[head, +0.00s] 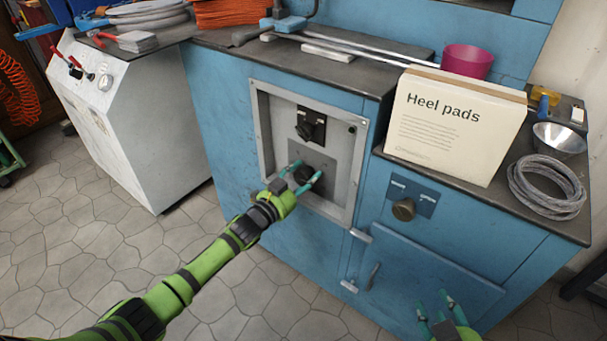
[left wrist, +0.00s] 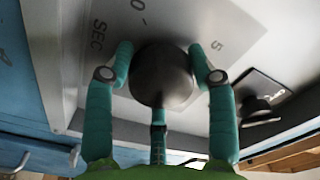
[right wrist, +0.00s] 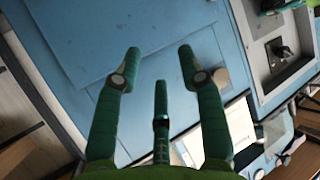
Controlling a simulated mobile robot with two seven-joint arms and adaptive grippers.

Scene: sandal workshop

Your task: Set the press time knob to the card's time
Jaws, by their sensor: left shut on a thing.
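The dark round time knob (head: 304,173) sits on the lower plate of the grey panel in the blue cabinet. My left gripper (head: 307,169) is shut around it. In the left wrist view the knob (left wrist: 163,72) lies between the fingers (left wrist: 165,62). Its light dial plate (left wrist: 110,30) shows "SEC", "0" and "5"; the fingers and knob hide other marks. I cannot make out a pointer. No time card is readable. My right gripper (head: 434,304) is open and empty, low before the blue cabinet door; it also shows in the right wrist view (right wrist: 160,57).
A second black knob (head: 307,129) sits above the held one on the panel. A brass knob (head: 403,209) is to the right, over the door handle (head: 373,276). A "Heel pads" box (head: 455,130), a pink cup (head: 467,60) and coiled cord (head: 546,187) stand on the counter.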

